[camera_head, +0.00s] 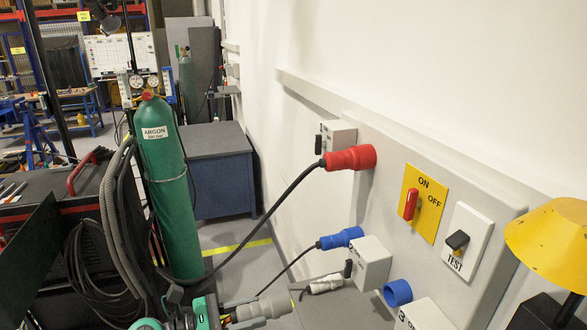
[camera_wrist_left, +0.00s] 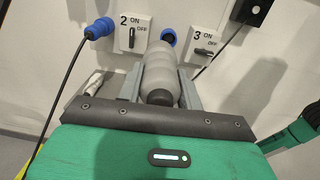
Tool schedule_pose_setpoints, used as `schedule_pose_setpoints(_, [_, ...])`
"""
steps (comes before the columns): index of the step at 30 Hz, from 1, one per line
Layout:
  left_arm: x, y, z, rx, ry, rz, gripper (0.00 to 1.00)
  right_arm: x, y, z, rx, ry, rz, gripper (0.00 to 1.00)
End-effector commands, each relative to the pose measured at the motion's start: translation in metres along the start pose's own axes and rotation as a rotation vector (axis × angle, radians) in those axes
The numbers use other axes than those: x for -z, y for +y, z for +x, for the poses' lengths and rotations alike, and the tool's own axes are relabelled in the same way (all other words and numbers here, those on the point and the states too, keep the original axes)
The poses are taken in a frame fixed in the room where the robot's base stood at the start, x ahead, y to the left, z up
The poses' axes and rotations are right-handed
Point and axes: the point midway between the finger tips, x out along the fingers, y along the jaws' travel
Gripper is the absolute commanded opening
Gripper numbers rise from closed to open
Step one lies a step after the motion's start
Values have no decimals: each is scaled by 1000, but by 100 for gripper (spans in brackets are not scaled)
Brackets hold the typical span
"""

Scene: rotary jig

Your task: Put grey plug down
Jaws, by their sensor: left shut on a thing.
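The grey plug (camera_head: 265,308) is at the bottom of the head view, held by my left gripper (camera_head: 228,318). In the left wrist view the grey plug (camera_wrist_left: 160,72) lies between the two shut fingers (camera_wrist_left: 160,92), its body pointing away toward the wall panel. No contact between the plug and the panel is visible. A grey surface (camera_head: 335,312) lies just right of the plug in the head view; I cannot tell the height between them. My right gripper is not in view.
A pale plug (camera_head: 325,284) lies on the grey surface. A blue plug (camera_head: 342,237) and a red plug (camera_head: 350,158) with black cables sit at the wall panel. A blue socket (camera_head: 397,293) is empty. A green argon cylinder (camera_head: 163,185) stands left; a yellow lamp-like shade (camera_head: 550,243) is right.

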Motion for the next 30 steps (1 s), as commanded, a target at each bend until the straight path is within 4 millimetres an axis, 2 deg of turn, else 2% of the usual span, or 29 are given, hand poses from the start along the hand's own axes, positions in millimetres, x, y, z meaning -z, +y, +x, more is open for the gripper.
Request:
schedule_pose_setpoints(6, [16,18,-36,-32,5,-1,4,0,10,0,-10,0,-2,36])
schedule_pose_setpoints(15, [28,41,-88,-74,5,-1,4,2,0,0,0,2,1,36])
schedule_pose_setpoints(23, [24,29,-86,-210,1,-1,4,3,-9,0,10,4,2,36])
schedule_pose_setpoints(30, [23,25,-102,-418,4,4,4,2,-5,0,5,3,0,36])
